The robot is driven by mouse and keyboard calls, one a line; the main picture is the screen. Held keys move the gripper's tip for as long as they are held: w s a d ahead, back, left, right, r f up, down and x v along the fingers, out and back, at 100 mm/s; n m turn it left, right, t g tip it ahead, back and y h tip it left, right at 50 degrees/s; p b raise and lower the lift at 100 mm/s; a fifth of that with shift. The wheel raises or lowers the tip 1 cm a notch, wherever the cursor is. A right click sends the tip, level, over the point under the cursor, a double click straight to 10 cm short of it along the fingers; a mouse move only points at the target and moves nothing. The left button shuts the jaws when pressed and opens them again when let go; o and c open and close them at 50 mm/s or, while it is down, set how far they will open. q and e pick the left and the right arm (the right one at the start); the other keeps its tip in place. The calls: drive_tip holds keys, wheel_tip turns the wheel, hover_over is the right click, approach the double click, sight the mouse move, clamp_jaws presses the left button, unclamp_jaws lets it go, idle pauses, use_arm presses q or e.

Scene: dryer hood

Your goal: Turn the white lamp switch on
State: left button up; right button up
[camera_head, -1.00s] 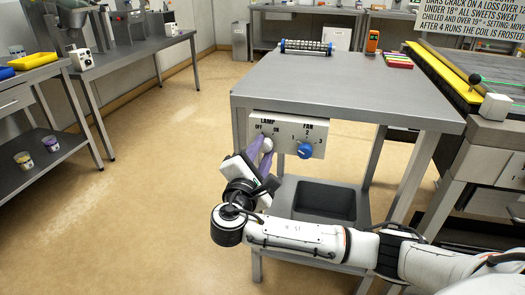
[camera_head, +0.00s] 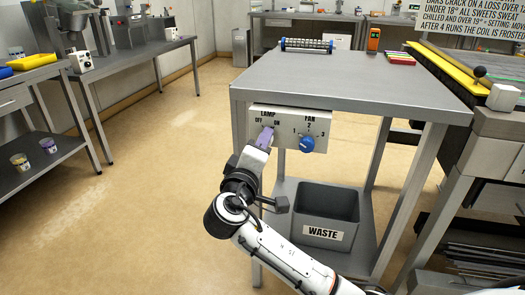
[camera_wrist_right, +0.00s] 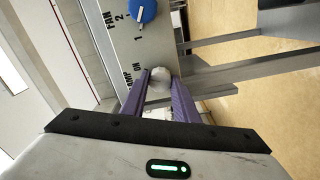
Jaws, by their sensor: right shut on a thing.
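The control panel (camera_head: 289,124) is a white box on the front edge of the steel table, with LAMP marked OFF and ON and FAN marked 1, 2, 3. The white lamp switch (camera_wrist_right: 160,75) is a round knob, seen between my purple fingertips in the right wrist view. My right gripper (camera_head: 266,136) is shut on it; the fingers hide the knob in the head view. Which mark the knob points to cannot be told. The blue fan knob (camera_head: 307,144) is just to the right of the gripper. My left gripper is not in view.
The steel table (camera_head: 345,80) has a mostly bare top, with a roller rack (camera_head: 307,45) at its back. A grey waste bin (camera_head: 325,214) stands on its lower shelf. A bench (camera_head: 482,120) stands close on the right. Open floor (camera_head: 150,190) lies to the left.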

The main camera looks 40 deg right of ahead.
use_arm(q)
drive_tip(key=b, duration=0.1)
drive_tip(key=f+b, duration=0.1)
drive_tip(key=b, duration=0.1)
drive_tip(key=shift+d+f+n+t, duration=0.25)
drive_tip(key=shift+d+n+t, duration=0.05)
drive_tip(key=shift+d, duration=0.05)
use_arm(e)
drive_tip(key=m, duration=0.4)
drive_tip(key=shift+f+m, duration=0.1)
drive_tip(key=shift+m, duration=0.3)
use_arm(q)
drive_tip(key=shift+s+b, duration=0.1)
drive_tip(key=shift+b, duration=0.2)
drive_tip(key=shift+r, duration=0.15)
use_arm(e)
drive_tip(key=o, duration=1)
drive_tip(key=shift+c, duration=0.2)
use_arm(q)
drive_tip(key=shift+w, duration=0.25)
use_arm(e)
drive_tip(key=shift+o, duration=0.5)
